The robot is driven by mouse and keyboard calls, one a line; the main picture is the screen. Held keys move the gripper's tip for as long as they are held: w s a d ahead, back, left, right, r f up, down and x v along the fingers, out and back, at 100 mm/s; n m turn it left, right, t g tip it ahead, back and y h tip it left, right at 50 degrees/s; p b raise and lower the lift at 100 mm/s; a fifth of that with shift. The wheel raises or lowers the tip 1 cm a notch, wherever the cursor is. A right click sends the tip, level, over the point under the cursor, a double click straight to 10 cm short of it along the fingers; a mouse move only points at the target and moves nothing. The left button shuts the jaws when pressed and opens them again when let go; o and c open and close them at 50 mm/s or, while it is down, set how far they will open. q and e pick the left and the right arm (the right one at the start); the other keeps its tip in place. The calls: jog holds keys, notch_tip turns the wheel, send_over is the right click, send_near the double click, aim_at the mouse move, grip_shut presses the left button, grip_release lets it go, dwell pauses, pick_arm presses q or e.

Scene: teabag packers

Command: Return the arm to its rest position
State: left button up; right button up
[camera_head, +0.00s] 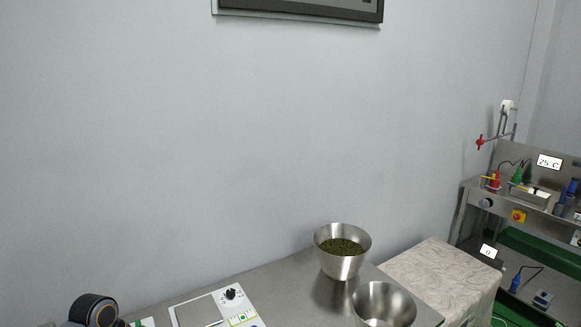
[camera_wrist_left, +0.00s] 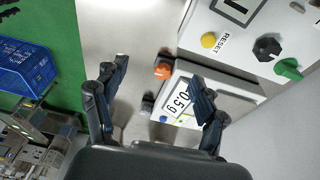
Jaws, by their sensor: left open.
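My left gripper (camera_wrist_left: 158,75) shows in the left wrist view with its two dark fingers spread wide apart and nothing between them. It is over the metal surface (camera_wrist_left: 125,25), near a white box (camera_wrist_left: 240,95) with a display that seems to read 0.5g. Whether a finger touches that box I cannot tell. In the head view only a dark round part, probably an arm joint of mine (camera_head: 93,310), shows at the bottom left edge. The gripper itself is not visible there. My right gripper is in neither view.
A metal bowl of green leaves (camera_head: 342,247) and another metal bowl (camera_head: 384,304) stand on the steel table (camera_head: 305,290), right of a white device (camera_head: 215,308). The wrist view shows a blue crate (camera_wrist_left: 30,68) and a RESET panel (camera_wrist_left: 245,40).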

pick_arm(q)
jog(key=s+d+f+n, duration=0.3)
jog(key=s+d+f, duration=0.4)
jog(key=s+d, duration=0.5)
jog(key=s+r+n+t+y, duration=0.1)
jog(key=s+r+n, duration=0.15)
jog(key=s, duration=0.45)
jog(key=s+r+n+t+y, duration=0.1)
jog(key=s+r+n, duration=0.1)
jog(key=s+n, duration=0.35)
notch_tip(320, 180, down, 32)
jog(key=s+m+g+b, duration=0.1)
jog(key=s+m+b, duration=0.15)
jog(key=b, duration=0.35)
jog(key=s+a+f+b, duration=0.1)
jog(key=s+f+b, duration=0.1)
jog(key=s+f, duration=0.6)
jog(key=s+a+f+g+b, duration=0.1)
jog(key=s+a+f+b, duration=0.1)
jog(key=s+f, duration=0.7)
notch_tip(320, 180, down, 4)
jog(key=shift+a+r+n+y, duration=0.25)
jog(key=shift+n+y, duration=0.05)
jog(key=shift+n, duration=0.05)
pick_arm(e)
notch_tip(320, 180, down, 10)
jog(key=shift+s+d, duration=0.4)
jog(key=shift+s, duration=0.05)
